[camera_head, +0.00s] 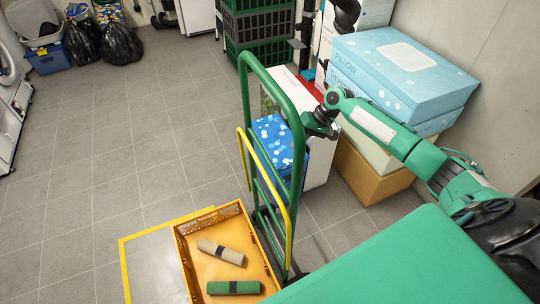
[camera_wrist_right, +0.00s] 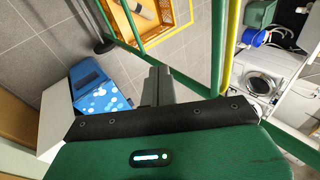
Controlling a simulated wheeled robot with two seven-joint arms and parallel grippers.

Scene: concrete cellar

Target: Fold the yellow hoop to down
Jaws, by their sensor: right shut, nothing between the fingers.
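The yellow hoop (camera_head: 265,170) stands upright against the tall green tube frame of a cart (camera_head: 272,78), in the middle of the head view. It also shows near the top of the right wrist view (camera_wrist_right: 142,47). My right gripper (camera_head: 322,122) is just right of the frame's upper right side, above the hoop's top. Its fingers (camera_wrist_right: 158,84) are closed together with nothing between them, apart from the yellow hoop. From the head view I cannot tell whether the gripper touches the green tube. My left gripper is not in view.
An orange crate (camera_head: 222,273) with a beige roll and a green roll sits left of the frame. Blue pillow boxes (camera_head: 400,70) are stacked on the right by the wall. Dark crates (camera_head: 258,25) stand behind.

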